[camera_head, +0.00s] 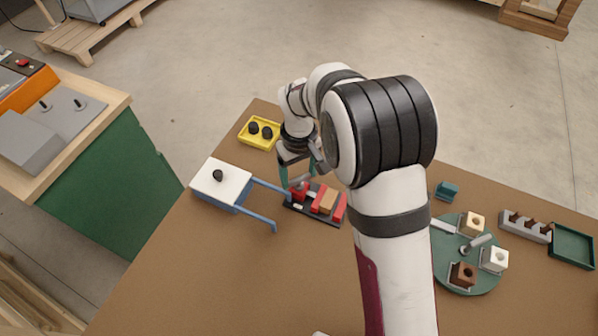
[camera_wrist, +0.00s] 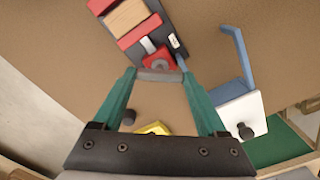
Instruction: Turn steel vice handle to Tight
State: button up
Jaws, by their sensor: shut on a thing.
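The vice (camera_head: 325,203) sits on the brown table, with red jaws around a wooden block (camera_wrist: 126,17) on a dark base. Its red screw end (camera_wrist: 158,60) faces my gripper. The steel handle (camera_wrist: 160,75) is a short grey bar lying across between my fingertips in the wrist view. My gripper (camera_wrist: 157,73) is shut on this handle, one green finger at each end. In the head view my gripper (camera_head: 298,180) is at the left end of the vice, partly hidden by my arm. A small white label (camera_wrist: 175,41) is on the vice base; its text is too small to read.
A white box with a black knob and blue rails (camera_head: 222,185) stands close left of the vice. A yellow tray (camera_head: 259,133) with black knobs lies behind. A green round plate (camera_head: 455,280) with blocks, a grey notched rack (camera_head: 525,227) and a green tray (camera_head: 571,246) are at right.

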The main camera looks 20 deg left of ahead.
aim_at(299, 178)
jog(key=n, duration=0.3)
jog(key=shift+n, duration=2)
jog(key=o, duration=1.3)
notch_tip(299, 178, up, 16)
jog(key=shift+f, duration=0.15)
